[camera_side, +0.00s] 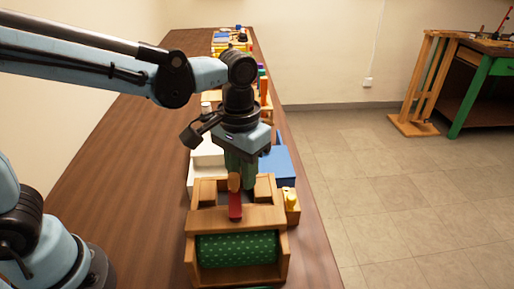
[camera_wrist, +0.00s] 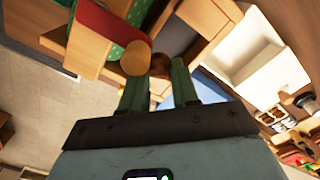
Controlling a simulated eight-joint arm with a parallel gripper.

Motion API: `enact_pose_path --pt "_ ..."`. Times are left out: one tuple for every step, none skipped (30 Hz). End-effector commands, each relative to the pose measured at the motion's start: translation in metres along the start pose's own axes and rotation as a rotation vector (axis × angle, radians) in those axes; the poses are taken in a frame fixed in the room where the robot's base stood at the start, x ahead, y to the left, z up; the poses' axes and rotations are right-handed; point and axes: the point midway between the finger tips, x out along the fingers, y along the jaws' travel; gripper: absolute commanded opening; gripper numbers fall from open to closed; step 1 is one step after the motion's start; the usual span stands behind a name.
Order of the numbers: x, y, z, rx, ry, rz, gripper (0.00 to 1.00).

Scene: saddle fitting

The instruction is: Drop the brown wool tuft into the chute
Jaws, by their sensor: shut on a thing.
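My gripper (camera_side: 240,172) points down with green fingers over the back part of a wooden box. In the wrist view my gripper (camera_wrist: 158,78) is shut on the brown wool tuft (camera_wrist: 160,62), a small dark brown lump at the fingertips. The tuft is hidden in the side view. The wooden box (camera_side: 191,225) holds a green dotted roller (camera_side: 237,249) at its front. A grey recess (camera_wrist: 176,36) in the box, perhaps the chute, lies just beyond the fingertips in the wrist view. I cannot tell how high the tuft is above it.
A red piece with a round wooden knob (camera_side: 234,182) stands close in front of my fingers; the knob also shows in the wrist view (camera_wrist: 136,58). A white tray (camera_wrist: 265,60) and a blue box (camera_side: 278,165) are behind the wooden box. A yellow item (camera_side: 291,198) stands at its right.

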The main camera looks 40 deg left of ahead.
Motion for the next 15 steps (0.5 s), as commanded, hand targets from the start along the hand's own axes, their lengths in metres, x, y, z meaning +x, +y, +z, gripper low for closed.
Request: enact_pose_path --pt "0.0002 0.0 -0.0001 0.0 0.0 0.0 0.01" --pt "0.0002 0.0 -0.0001 0.0 0.0 0.0 0.01" --pt "0.0001 0.0 -0.0001 0.0 0.0 0.0 0.01" --pt "0.0001 0.0 -0.0001 0.0 0.0 0.0 0.01" --pt "0.0001 0.0 -0.0001 0.0 0.0 0.0 0.01" --pt "0.0 0.0 -0.0001 0.0 0.0 0.0 0.33" --pt "0.0 0.0 -0.0001 0.0 0.0 0.0 0.37" --pt "0.0 0.0 -0.0001 0.0 0.0 0.0 0.42" --pt "0.0 0.0 -0.0001 0.0 0.0 0.0 0.48" --pt "0.0 0.0 -0.0001 0.0 0.0 0.0 0.53" --pt "0.0 0.0 0.0 0.0 0.0 0.0 0.57" --pt "-0.0001 0.0 0.0 0.0 0.0 0.0 0.59" --pt "-0.0001 0.0 0.0 0.0 0.0 0.0 0.59" --pt "-0.0001 0.0 0.0 0.0 0.0 0.0 0.59" --pt "-0.0001 0.0 0.0 0.0 0.0 0.0 0.59"
